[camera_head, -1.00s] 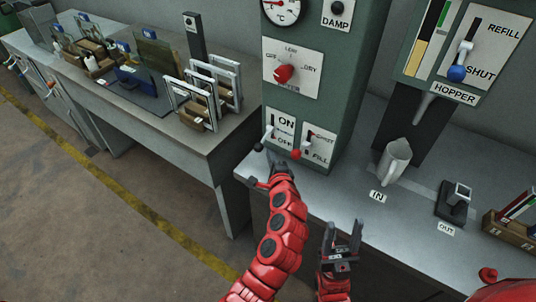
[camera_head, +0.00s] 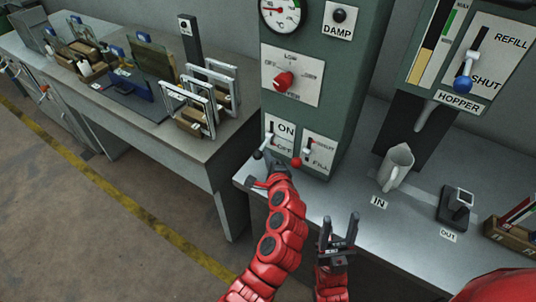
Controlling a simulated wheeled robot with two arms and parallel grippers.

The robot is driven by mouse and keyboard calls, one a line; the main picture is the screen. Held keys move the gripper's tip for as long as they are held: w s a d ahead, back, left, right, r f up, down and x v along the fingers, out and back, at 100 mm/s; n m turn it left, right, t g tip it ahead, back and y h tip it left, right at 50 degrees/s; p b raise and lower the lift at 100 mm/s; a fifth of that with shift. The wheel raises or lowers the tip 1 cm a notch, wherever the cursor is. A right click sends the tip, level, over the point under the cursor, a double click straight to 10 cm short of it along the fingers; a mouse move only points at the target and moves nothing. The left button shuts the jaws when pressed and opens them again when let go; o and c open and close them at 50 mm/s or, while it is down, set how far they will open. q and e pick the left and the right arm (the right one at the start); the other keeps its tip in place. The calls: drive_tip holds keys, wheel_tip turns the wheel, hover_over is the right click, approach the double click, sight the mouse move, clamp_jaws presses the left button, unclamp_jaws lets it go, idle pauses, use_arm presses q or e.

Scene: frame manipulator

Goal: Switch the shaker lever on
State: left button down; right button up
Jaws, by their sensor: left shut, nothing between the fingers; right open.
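The ON/OFF lever (camera_head: 265,147) is on a white plate (camera_head: 287,130) low on the green machine's front. Its dark knob (camera_head: 258,155) points down and outward, beside the OFF label. My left gripper (camera_head: 274,166) is shut and empty, just below and right of that knob; whether it touches the lever I cannot tell. Its fingertips are small and partly hidden by my wrist. My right gripper (camera_head: 339,230) is open and empty, fingers pointing up, in front of the bench and away from the lever.
A red-knobbed SHUT/FILL lever (camera_head: 297,162) sits close right of the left gripper. A red dial (camera_head: 285,80) is above. A pitcher (camera_head: 396,166) stands by the IN label, and the blue-knobbed hopper lever (camera_head: 463,84) is at the right. Bench surface between is clear.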

use_arm(q)
drive_tip(key=shift+s+a+r+m+g+y+p, duration=0.15)
drive_tip(key=shift+r+m+g+p, duration=0.4)
drive_tip(key=shift+p, duration=1.8)
drive_tip(key=shift+r+m+g+y+p, duration=0.25)
drive_tip(key=shift+r+g+p, duration=0.55)
drive_tip(key=shift+p, duration=1.5)
drive_tip(key=shift+r+p, duration=0.35)
drive_tip(key=shift+p, duration=0.1)
drive_tip(key=shift+r, duration=0.15)
drive_tip(key=shift+r+p, duration=0.65)
drive_tip(key=shift+p, duration=0.1)
drive_tip(key=shift+r, duration=0.15)
